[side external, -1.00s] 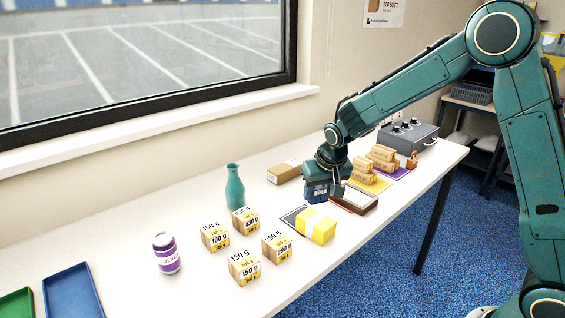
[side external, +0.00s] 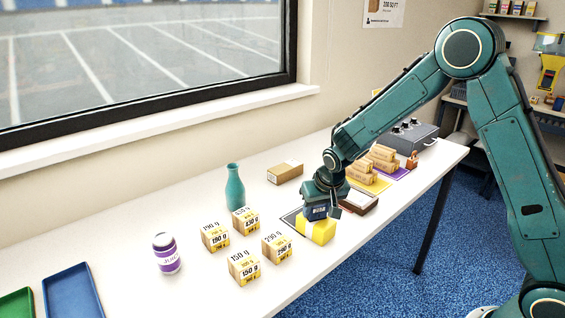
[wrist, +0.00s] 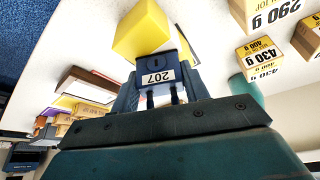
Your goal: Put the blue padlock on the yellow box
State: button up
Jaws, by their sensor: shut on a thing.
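My gripper (side external: 321,207) is shut on the blue padlock (side external: 317,213), which carries a white label. In the wrist view the padlock (wrist: 156,68) sits between the fingers, its label reading 207 and its shackle toward the gripper. The yellow box (side external: 318,231), with a pale band, stands on a dark-edged mat on the table. The padlock is over the box's upper left part in the side view. I cannot tell whether it touches the top. In the wrist view the yellow box (wrist: 143,27) is just beyond the padlock, partly hidden by it.
Several small weight-marked cartons (side external: 245,266) stand left of the yellow box. A teal bottle (side external: 235,187) and a brown carton (side external: 285,172) are behind. A dark brown box (side external: 358,203) is close on the right. A purple-labelled jar (side external: 166,254) stands far left.

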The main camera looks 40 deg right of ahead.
jog(key=shift+f, duration=0.1)
jog(key=o, duration=1.2)
jog(key=v, duration=1.2)
jog(key=shift+r, duration=0.2)
